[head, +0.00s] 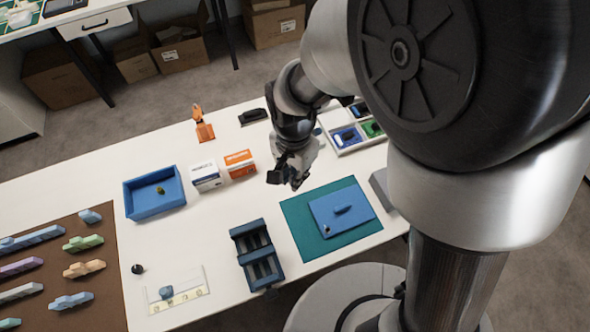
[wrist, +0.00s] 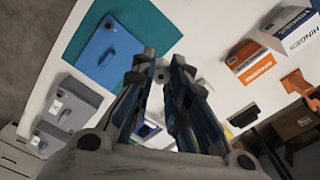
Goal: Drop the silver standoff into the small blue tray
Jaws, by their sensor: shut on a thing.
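My gripper (head: 286,178) hangs over the white table, between the boxes and the green mat. In the wrist view its fingers (wrist: 163,62) are closed on a small silver piece, which looks like the standoff (wrist: 160,75). The standoff cannot be made out in the head view. A small blue tray (head: 334,141) sits inside a light divided tray behind and right of my gripper, with a dark thing in it. A larger open blue bin (head: 129,205) stands to the left, holding a small yellow-green thing. My gripper is apart from both.
A white box (head: 206,177) and an orange box (head: 240,163) stand left of my gripper. A green mat (head: 300,240) carries a blue board (head: 325,222). A dark blue rack (head: 255,253) stands in front. A green tray (head: 378,132) neighbours the small blue one.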

